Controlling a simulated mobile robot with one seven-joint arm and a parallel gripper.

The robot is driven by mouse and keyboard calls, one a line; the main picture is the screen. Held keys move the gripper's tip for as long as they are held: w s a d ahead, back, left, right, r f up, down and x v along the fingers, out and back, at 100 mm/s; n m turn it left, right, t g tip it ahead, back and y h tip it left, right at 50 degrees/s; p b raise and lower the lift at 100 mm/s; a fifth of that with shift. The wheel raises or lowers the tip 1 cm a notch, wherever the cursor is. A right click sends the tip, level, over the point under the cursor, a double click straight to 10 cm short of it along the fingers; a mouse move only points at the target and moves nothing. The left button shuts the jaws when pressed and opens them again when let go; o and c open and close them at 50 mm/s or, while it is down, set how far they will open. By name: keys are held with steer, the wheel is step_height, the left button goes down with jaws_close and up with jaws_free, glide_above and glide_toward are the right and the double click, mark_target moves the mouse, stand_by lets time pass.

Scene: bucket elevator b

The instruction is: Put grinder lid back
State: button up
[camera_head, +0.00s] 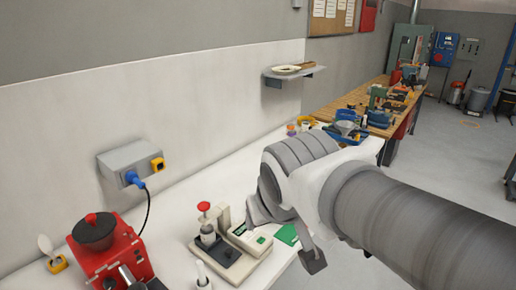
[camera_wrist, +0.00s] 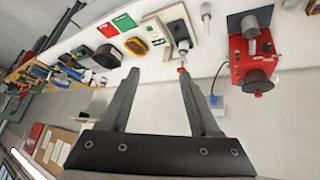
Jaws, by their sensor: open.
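The red grinder (camera_head: 112,255) stands at the lower left in the head view. A dark round lid with a red knob (camera_head: 95,229) sits on its top. In the wrist view the grinder (camera_wrist: 250,60) is at the upper right, upside down, with the dark lid (camera_wrist: 257,82) against its body. I cannot tell how well the lid is seated. My gripper (camera_head: 285,238) is open and empty to the right of the grinder, over the bench. Its two fingers are spread in the wrist view (camera_wrist: 157,72), apart from the lid.
A beige instrument (camera_head: 238,240) with a red-knobbed part (camera_head: 204,208) stands between grinder and gripper. A grey socket box (camera_head: 130,165) with a blue plug is on the wall. A wooden workbench (camera_head: 370,92) with tools stands farther back.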

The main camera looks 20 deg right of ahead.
steer(key=s+a+f+g+y, duration=0.1)
steer(key=s+f, duration=0.1)
steer(key=s, duration=0.4)
steer(key=shift+a+g, duration=0.2)
steer(key=shift+g, duration=0.1)
step_height(320, 180, down, 3)
steer(key=b, duration=0.3)
steer(key=shift+f, duration=0.2)
stand_by(1.1)
